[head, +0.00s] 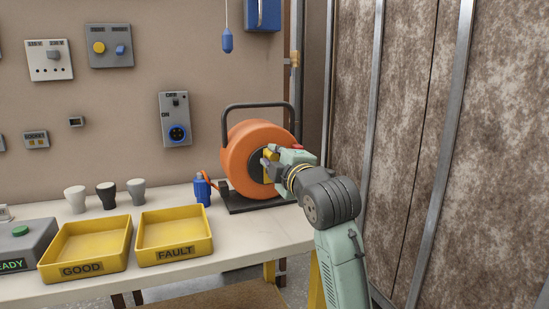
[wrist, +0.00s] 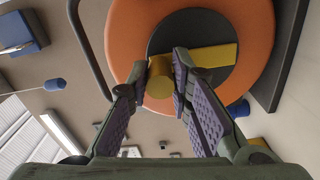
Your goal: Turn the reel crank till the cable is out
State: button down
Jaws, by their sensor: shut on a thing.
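The orange cable reel (head: 238,150) stands on its dark base at the right end of the bench, under a dark carrying frame. It fills the upper part of the wrist view (wrist: 130,25). Its yellow crank arm (wrist: 215,56) crosses the dark hub, with a round yellow knob (wrist: 160,76) at its left end there. My gripper (head: 270,163) is at the reel's face, its fingers on both sides of the knob, shut on it. A short orange cable (head: 209,180) shows at the reel's left, beside a blue connector (head: 202,190). My gripper hides part of the hub in the head view.
Yellow trays marked GOOD (head: 82,270) and FAULT (head: 176,252) stand on the bench (head: 240,240), with several cups (head: 106,195) behind. A socket panel (head: 176,120) is on the wall. A blue pendant (head: 227,41) hangs above the reel. A partition (head: 400,130) stands close right.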

jog(key=c, duration=1.4)
grip_release()
jog(key=shift+c, duration=0.2)
jog(key=v, duration=1.2)
